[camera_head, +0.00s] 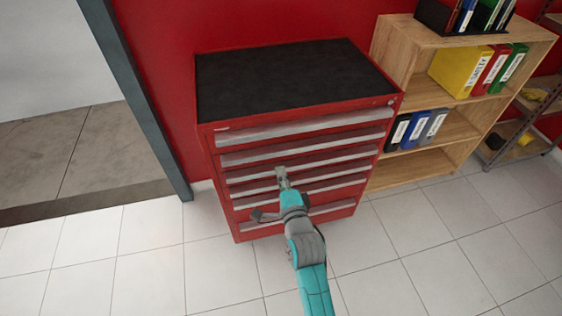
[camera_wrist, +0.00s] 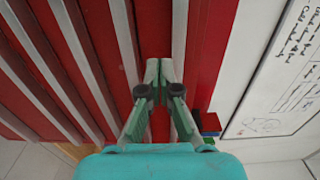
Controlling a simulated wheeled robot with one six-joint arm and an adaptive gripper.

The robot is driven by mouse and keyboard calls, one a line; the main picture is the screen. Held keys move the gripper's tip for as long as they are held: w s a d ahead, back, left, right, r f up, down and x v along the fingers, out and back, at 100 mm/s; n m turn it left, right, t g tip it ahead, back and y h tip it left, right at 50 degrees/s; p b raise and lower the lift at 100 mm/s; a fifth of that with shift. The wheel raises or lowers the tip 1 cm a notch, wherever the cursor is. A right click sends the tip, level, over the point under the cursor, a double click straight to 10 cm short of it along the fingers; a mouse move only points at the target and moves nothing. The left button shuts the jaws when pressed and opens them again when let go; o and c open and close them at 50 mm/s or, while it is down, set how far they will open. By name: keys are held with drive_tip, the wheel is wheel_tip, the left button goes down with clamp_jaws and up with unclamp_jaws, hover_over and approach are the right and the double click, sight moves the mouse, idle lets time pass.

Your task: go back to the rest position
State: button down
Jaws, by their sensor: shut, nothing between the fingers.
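My gripper (camera_head: 282,172) is shut and empty, at the end of my teal and grey arm. In the head view it is in front of the drawers of a red tool cabinet (camera_head: 240,228), over the middle drawer handles. In the wrist view the gripper's fingertips (camera_wrist: 165,72) are together, pointing at the red drawer fronts and pale handle strips (camera_wrist: 88,62). I cannot tell whether the fingertips touch the cabinet. All drawers look closed.
The cabinet has a bare black top (camera_head: 290,78). A wooden shelf (camera_head: 400,168) with coloured binders (camera_head: 460,72) stands to its right, with a metal rack (camera_head: 515,140) beyond. A grey door frame (camera_head: 140,100) is at left. The tiled floor (camera_head: 120,265) in front is clear.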

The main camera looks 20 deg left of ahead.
drive_tip(key=shift+s+d, duration=0.15)
drive_tip(key=s+d+f+n+h, duration=0.25)
drive_tip(key=s+d+f, duration=0.25)
drive_tip(key=s+d, duration=0.6)
drive_tip(key=s+d+f+n+h, duration=0.25)
drive_tip(key=s+d+f, duration=0.25)
drive_tip(key=s+d, duration=0.6)
drive_tip(key=s+d+r+n+h, duration=0.1)
drive_tip(key=s+d+r+n, duration=0.1)
drive_tip(key=s, duration=0.5)
drive_tip(key=s+d+r+n+h, duration=0.2)
drive_tip(key=s+d+r, duration=0.2)
drive_tip(key=s+d, duration=0.3)
drive_tip(key=s+d+r+n+h, duration=0.2)
drive_tip(key=s+d+r, duration=0.2)
drive_tip(key=s, duration=0.4)
drive_tip(key=shift+d, duration=0.15)
